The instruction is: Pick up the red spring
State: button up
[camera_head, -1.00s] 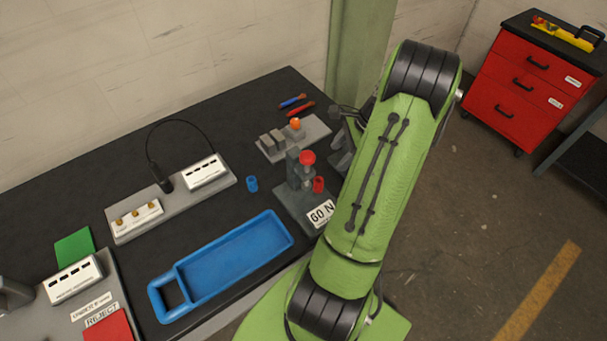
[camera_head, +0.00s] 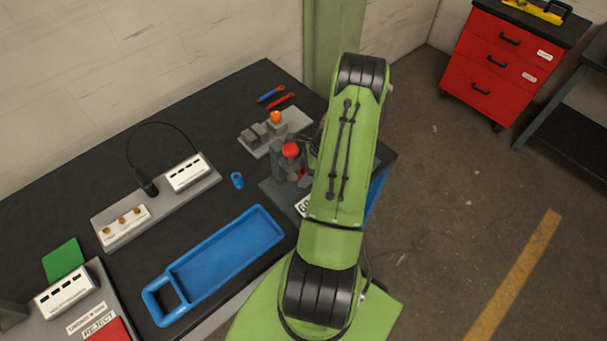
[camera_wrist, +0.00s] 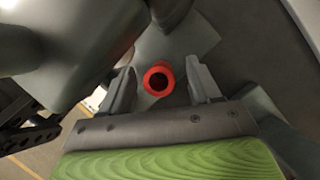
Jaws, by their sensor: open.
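The red spring (camera_wrist: 158,78) shows end-on in the wrist view as a short red hollow cylinder. My gripper (camera_wrist: 161,88) is open, with one finger to each side of the spring, and no grip on it shows. I cannot tell the height gap between the fingertips and the spring. In the head view my green arm covers most of this area, and the spring is nearly or fully hidden behind it.
A grey test stand with a red knob (camera_head: 291,149) is close beside my arm. A blue spring (camera_head: 237,180) stands to its left. A blue tray (camera_head: 222,250) lies in front. A grey block rack (camera_head: 276,133) is behind.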

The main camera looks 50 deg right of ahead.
aim_at(302, 171)
jog(key=shift+f, duration=0.1)
jog(key=c, duration=1.1)
grip_shut()
jog(key=shift+r, duration=0.3)
jog(key=v, duration=0.3)
jog(key=shift+w+a+r, duration=0.1)
jog(key=shift+w+a, duration=0.1)
jog(key=shift+w, duration=0.05)
jog(key=s+d, duration=0.3)
jog(key=s, duration=0.1)
jog(key=s+d+b, duration=0.1)
jog(key=s+d, duration=0.3)
jog(key=s+d+b, duration=0.1)
jog(key=s+d, duration=0.3)
jog(key=s, duration=0.1)
jog(key=shift+s+d, duration=0.1)
jog(key=shift+d, duration=0.1)
